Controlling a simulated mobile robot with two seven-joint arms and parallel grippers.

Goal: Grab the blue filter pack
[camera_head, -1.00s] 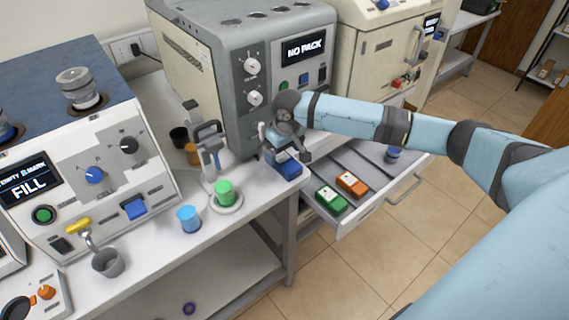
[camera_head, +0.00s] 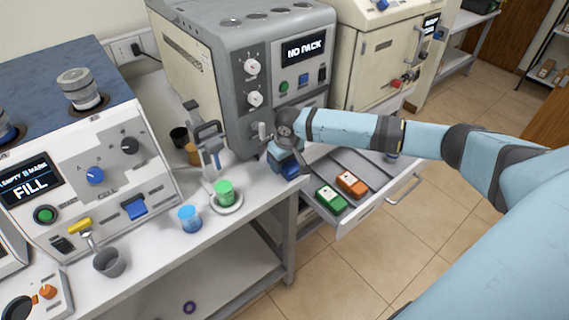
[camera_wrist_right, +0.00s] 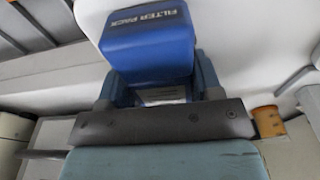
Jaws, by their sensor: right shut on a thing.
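The blue filter pack (camera_wrist_right: 150,45) fills the upper middle of the right wrist view, with "FILTER PACK" lettering on its edge. My right gripper (camera_wrist_right: 155,88) is shut on it, one finger on each side. In the head view the blue pack (camera_head: 284,163) is in front of the grey "NO PACK" machine (camera_head: 250,70), at the right end of the bench. My right gripper (camera_head: 284,143) partly covers it there. I cannot tell whether the pack touches the bench. My left gripper is not in view.
An open drawer (camera_head: 345,226) holds a green pack (camera_head: 331,199) and an orange pack (camera_head: 352,184). The floor in front is clear.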

